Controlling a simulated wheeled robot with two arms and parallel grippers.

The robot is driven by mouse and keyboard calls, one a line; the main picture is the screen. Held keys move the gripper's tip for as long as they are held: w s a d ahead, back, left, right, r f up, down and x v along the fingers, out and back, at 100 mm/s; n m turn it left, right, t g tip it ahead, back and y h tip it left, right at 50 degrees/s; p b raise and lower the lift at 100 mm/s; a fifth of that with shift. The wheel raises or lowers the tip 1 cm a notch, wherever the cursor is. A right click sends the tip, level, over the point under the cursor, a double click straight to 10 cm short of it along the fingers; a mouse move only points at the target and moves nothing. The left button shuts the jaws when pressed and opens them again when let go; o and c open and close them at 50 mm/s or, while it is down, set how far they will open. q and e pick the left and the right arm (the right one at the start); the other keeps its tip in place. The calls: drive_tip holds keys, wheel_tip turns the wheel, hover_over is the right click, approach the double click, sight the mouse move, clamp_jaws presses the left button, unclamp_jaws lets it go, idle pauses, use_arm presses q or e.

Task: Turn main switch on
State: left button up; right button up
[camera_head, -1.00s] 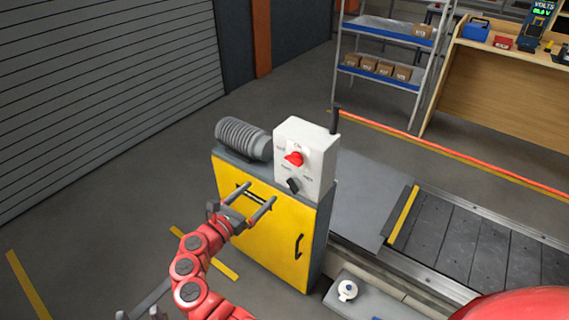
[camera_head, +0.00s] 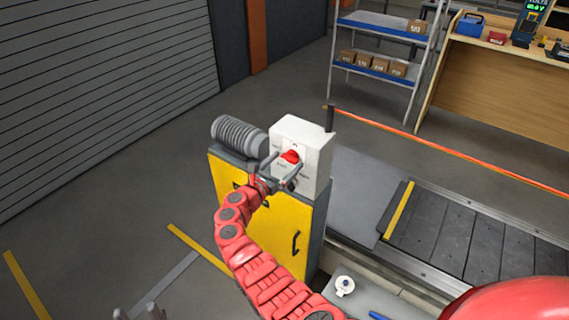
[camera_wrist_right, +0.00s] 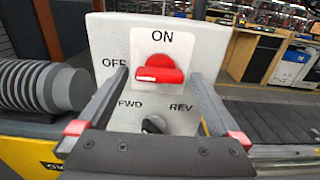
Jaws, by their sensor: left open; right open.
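The main switch is a red rotary knob (camera_head: 290,157) on the front of a white control box (camera_wrist_right: 205,45). In the right wrist view the knob (camera_wrist_right: 158,70) has its handle lying roughly level, below the ON label and right of the OFF label. My right gripper (camera_head: 285,164) is open in front of the box. Its fingers stand to the left and right of the knob, with visible gaps; how far the tips are from the box face is hard to tell. My left gripper (camera_head: 137,312) is open and empty at the bottom left edge, partly cut off.
A black selector (camera_wrist_right: 154,124) marked FWD and REV sits below the knob, partly hidden by my gripper. The box stands on a yellow cabinet (camera_head: 280,225) beside a ribbed grey motor (camera_head: 238,134). A slat conveyor (camera_head: 450,235) runs to the right. Floor at left is clear.

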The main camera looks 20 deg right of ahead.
drive_tip(key=c, duration=1.2)
drive_tip(key=shift+c, duration=0.2)
drive_tip(key=shift+f+m+b, duration=0.1)
drive_tip(key=shift+m+b, duration=8.9)
drive_tip(key=shift+b, duration=0.95)
